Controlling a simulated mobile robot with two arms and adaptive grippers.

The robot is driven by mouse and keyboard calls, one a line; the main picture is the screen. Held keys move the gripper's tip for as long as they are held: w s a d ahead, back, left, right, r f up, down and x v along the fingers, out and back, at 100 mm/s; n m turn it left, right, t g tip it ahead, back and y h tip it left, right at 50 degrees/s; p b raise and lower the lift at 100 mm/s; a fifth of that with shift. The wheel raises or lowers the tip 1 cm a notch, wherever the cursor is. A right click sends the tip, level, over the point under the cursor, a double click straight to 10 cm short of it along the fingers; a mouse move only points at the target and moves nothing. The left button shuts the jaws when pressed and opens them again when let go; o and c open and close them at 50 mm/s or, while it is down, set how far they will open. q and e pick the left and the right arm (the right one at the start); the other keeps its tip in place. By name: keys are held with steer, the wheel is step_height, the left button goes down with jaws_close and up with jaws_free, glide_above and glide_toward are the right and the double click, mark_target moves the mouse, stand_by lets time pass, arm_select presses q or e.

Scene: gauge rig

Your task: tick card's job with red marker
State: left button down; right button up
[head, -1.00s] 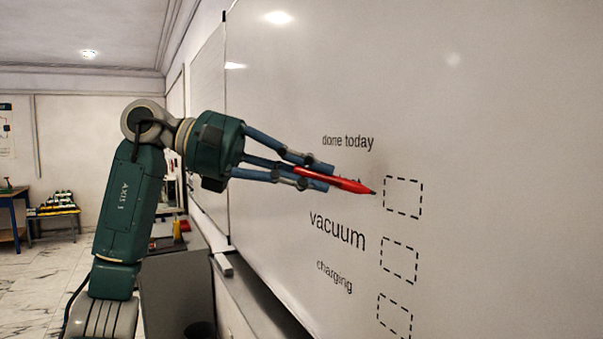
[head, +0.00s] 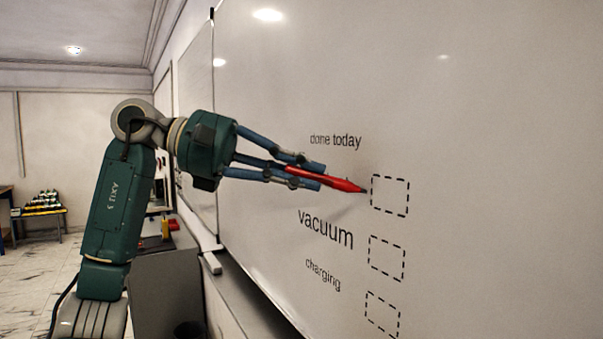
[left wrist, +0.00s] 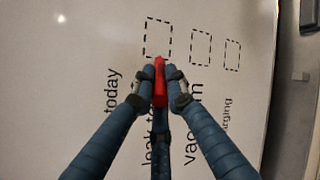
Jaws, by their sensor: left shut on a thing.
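My left gripper (head: 322,177) is shut on the red marker (head: 338,182), which also shows between the fingers in the left wrist view (left wrist: 160,85). The marker points right, its tip just at the left edge of the top dashed box (head: 390,195). I cannot tell whether the tip touches the whiteboard (head: 480,130). Below are the dashed box beside "vacuum" (head: 387,258) and the one beside "charging" (head: 382,315). All three boxes look blank inside. The top row's word is mostly hidden by my gripper; the left wrist view shows part, seemingly "leak te". No card is in view. My right gripper is not in view.
The heading "done today" (head: 336,141) stands above the rows. A ledge runs under the board with a pale block (head: 212,263) on it. A grey cabinet (head: 168,295) stands behind my left arm. The board right of the boxes is bare.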

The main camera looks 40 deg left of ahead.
arm_select(q)
steer(key=shift+w+d, duration=0.15)
steer(key=shift+w, duration=0.2)
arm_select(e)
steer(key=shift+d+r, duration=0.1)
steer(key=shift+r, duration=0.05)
arm_select(q)
steer(key=shift+w, duration=0.15)
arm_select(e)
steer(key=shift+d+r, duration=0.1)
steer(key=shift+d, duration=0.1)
arm_select(q)
steer(key=shift+d, duration=0.15)
